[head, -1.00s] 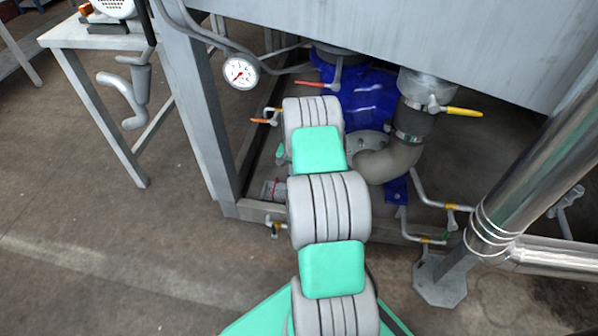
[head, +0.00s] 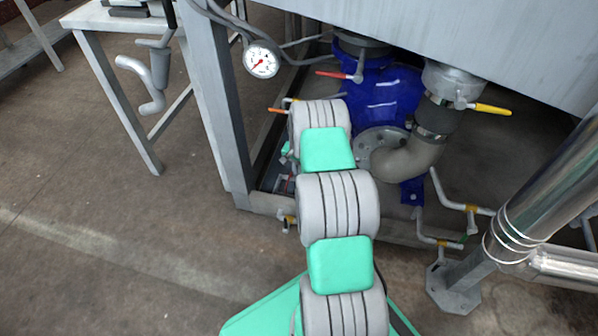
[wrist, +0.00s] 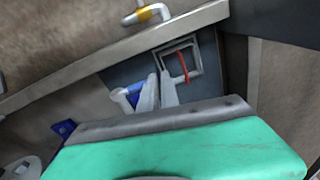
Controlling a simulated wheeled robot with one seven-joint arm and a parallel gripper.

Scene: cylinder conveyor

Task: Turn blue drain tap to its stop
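In the wrist view, a small blue handle (wrist: 133,97) on a pale pipe fitting shows just left of my fingers; I take it for the blue drain tap. My gripper (wrist: 159,80) shows there as two pale grey fingers close together, beyond the green wrist housing. They point toward the dark panel under the frame. I cannot tell whether they touch the blue handle, or whether they are open or shut. In the head view my own arm hides the gripper and the blue tap.
A blue pump body (head: 385,100) with a red lever (head: 335,74) and a yellow lever (head: 492,109) stands under the tank. A pressure gauge (head: 261,60) hangs at left. A steel pipe (head: 545,190) stands at right. A frame beam (wrist: 110,48) crosses the wrist view.

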